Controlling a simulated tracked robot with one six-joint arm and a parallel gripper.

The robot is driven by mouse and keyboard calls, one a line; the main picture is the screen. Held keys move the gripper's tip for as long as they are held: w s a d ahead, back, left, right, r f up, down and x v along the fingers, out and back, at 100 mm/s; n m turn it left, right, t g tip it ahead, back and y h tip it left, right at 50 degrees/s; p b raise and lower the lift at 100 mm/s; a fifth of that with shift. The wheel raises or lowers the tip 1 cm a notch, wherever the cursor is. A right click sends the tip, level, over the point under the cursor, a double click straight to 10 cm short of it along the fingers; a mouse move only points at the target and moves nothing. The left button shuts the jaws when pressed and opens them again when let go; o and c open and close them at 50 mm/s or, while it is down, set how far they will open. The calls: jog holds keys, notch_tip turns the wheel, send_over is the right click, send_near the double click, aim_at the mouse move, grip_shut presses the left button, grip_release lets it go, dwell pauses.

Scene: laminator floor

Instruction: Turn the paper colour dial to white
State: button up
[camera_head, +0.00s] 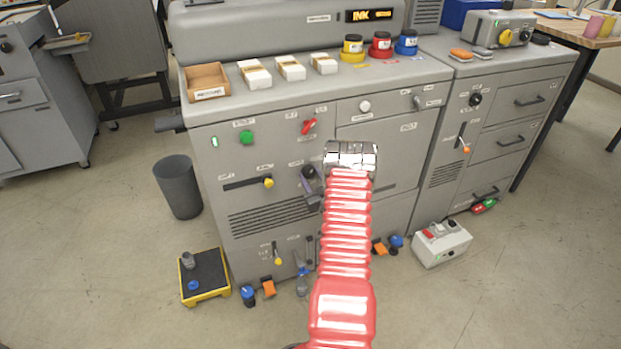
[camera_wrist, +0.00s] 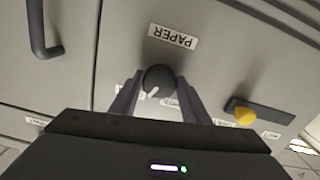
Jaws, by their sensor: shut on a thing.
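The paper colour dial (camera_wrist: 158,78) is a round dark knob with a white pointer mark, below the upside-down PAPER label (camera_wrist: 172,36) in the wrist view. My gripper (camera_wrist: 160,84) is shut on the dial, one finger at each side. The pointer mark aims down and slightly left in that view. Small white labels lie around the dial, partly hidden by the fingers and too small to read. In the head view my gripper (camera_head: 313,188) is at the front of the grey machine (camera_head: 270,130), and the dial shows only as a dark shape (camera_head: 308,172).
A yellow-knobbed slider (camera_wrist: 246,116) is right of the dial in the wrist view. A bin (camera_head: 178,187) and control box (camera_head: 441,243) stand on the floor.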

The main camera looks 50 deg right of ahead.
jog(key=n, duration=0.6)
jog(key=shift+w+a, duration=0.1)
jog(key=shift+w, duration=0.1)
jog(key=shift+c, duration=0.2)
jog(key=shift+o, duration=0.2)
jog(key=n, duration=0.6)
jog(key=shift+n, duration=0.3)
jog(key=o, duration=1)
jog(key=shift+s, duration=0.1)
jog(key=shift+s, duration=0.15)
